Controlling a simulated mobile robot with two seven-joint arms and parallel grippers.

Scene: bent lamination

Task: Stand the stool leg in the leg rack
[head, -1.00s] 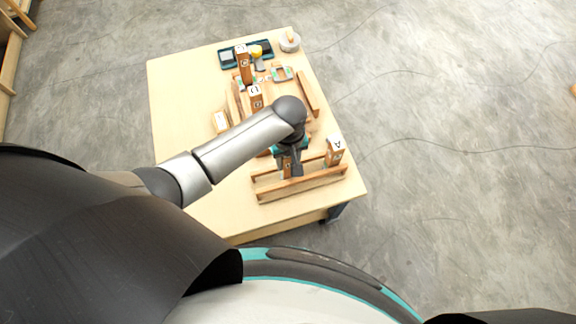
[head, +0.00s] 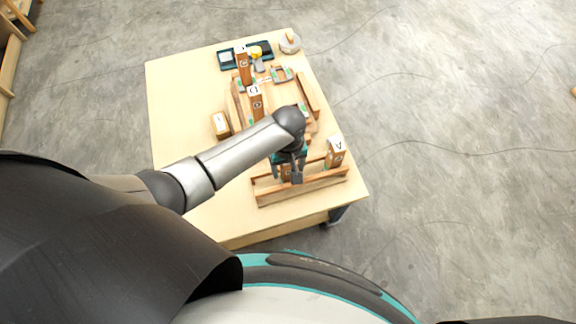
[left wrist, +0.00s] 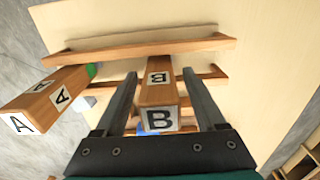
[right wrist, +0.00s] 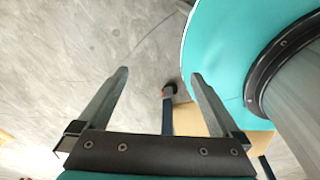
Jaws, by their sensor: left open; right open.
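Stool leg B (left wrist: 158,96), a wooden block with a white lettered end, is upright at the leg rack (head: 310,188), a wooden frame with long rails at the table's near edge. My left gripper (head: 290,178) is open, its fingers on either side of leg B in the left wrist view; I cannot tell whether they touch it. The leg's foot is hidden. Leg A (head: 336,153) stands at the rack's right end and also shows in the left wrist view (left wrist: 50,95). My right gripper (right wrist: 160,75) is open and empty, away from the table.
Lettered wooden blocks (head: 244,68) and (head: 257,103) stand farther back among curved wooden strips. A smaller block (head: 221,125) lies left of them. A dark tray (head: 230,57) and a round roll (head: 290,42) are at the back. The left side of the table (head: 180,110) is clear.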

